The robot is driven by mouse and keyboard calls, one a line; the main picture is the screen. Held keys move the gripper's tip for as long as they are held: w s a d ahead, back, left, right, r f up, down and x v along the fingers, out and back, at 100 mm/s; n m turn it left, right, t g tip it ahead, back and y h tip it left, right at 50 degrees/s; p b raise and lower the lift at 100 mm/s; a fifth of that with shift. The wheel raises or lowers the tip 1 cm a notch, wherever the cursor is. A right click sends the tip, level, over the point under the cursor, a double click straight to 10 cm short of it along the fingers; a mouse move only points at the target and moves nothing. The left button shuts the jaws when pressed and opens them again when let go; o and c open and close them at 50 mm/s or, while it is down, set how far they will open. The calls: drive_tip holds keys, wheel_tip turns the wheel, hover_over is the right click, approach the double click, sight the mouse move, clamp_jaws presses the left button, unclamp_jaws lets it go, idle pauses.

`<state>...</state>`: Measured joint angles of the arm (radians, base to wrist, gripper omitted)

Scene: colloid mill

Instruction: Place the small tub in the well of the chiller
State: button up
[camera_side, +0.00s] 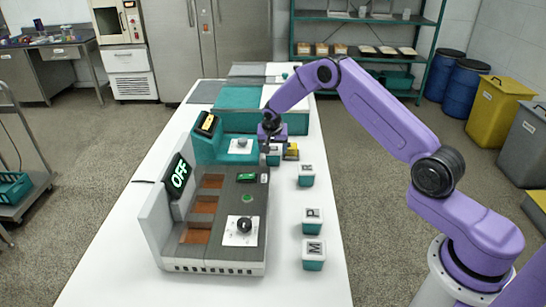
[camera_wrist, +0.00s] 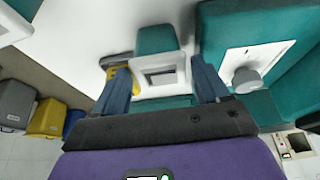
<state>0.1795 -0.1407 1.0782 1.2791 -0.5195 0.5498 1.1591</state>
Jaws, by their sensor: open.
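A teal tub with a white band or lid (camera_wrist: 157,42) stands between the fingers of my gripper (camera_wrist: 160,70) in the wrist view, with a finger on either side. My gripper (camera_side: 272,148) is open; contact with the tub cannot be told. In the side view this tub (camera_side: 274,159) is partly hidden below the gripper, beside the teal machine. A grey machine (camera_side: 225,221), perhaps the chiller, has a screen reading OFF (camera_side: 179,176) and three brown-floored wells (camera_side: 204,204) that look empty.
Lettered tubs stand along the table's right side: one (camera_side: 306,177), one marked P (camera_side: 312,223), one marked M (camera_side: 313,257). A yellow object (camera_side: 291,152) lies beside the gripper. The teal machine (camera_side: 207,150) has a knob (camera_side: 242,142). The grey machine has a black knob (camera_side: 244,225).

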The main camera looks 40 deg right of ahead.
drive_tip(key=shift+x, duration=0.9)
drive_tip(key=c, duration=0.9)
drive_tip(key=shift+r, duration=0.1)
drive_tip(key=shift+c, duration=0.2)
